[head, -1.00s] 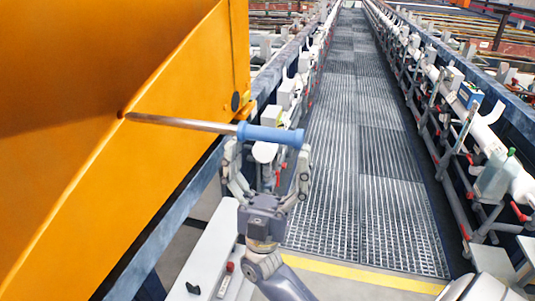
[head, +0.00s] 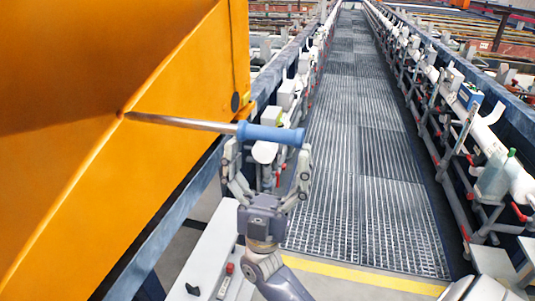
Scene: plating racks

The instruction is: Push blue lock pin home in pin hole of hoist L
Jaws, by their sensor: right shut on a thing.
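The blue lock pin (head: 268,135) has a blue handle and a long bare metal shaft that points left. It lies nearly level in the picture. The shaft's tip is at the small reddish pin hole (head: 121,114) in the orange hoist L (head: 110,170); I cannot tell how deep it sits. Most of the shaft shows outside the orange face. My right gripper (head: 268,158) comes from below and is shut on the blue handle, with one finger near each end of it. My left gripper is not in view.
A grated walkway (head: 345,160) runs away between two rows of pipes and racks. A yellow line (head: 365,277) crosses the floor at its near end. A greenish-grey bottle (head: 497,175) stands at the right. A blue rail (head: 180,205) runs beside the hoist.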

